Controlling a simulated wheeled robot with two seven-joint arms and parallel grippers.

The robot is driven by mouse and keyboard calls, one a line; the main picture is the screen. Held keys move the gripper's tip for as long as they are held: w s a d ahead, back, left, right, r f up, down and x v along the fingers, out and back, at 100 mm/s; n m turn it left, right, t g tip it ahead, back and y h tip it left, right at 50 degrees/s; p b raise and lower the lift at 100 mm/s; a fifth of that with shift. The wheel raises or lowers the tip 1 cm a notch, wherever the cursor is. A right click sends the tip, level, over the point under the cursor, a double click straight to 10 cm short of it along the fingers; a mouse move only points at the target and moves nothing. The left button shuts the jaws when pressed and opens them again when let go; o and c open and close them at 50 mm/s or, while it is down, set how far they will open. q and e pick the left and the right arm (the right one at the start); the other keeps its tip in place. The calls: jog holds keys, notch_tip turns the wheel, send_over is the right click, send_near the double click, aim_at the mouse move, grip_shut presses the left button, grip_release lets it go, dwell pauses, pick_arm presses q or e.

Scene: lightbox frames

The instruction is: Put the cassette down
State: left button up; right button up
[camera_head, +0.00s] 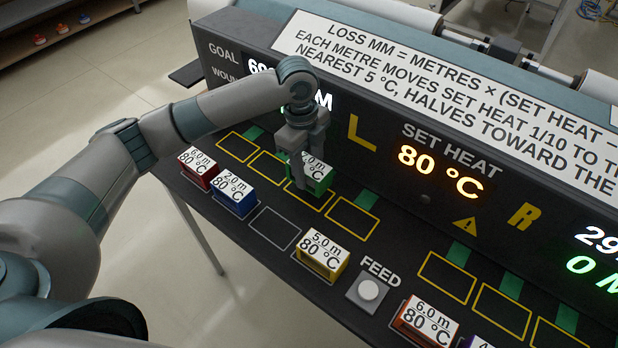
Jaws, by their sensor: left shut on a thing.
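My left gripper (306,170) points down and is shut on a green cassette (321,186) with a white top label. The label is partly hidden by the fingers, leaving ".0 m" and part of the lower line readable. The cassette is at the third yellow outline (322,207) from the left, below the big L on the panel. I cannot tell whether its underside touches the shelf. My right gripper is not in view.
A red cassette (198,173), a blue one (235,198) and a yellow one (324,262) stand in the front row. Between blue and yellow is an empty grey outline (274,229). Neighbouring yellow outlines (352,217) are empty. A FEED button (368,291) and an orange cassette (424,327) are further right.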

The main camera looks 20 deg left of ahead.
aim_at(309, 180)
pick_arm(q)
notch_tip(309, 180, down, 4)
jog(key=shift+r+p, duration=0.25)
jog(key=shift+p, duration=0.5)
jog(key=shift+f, duration=0.25)
jog(key=o, duration=1.1)
jog(key=shift+f, duration=0.15)
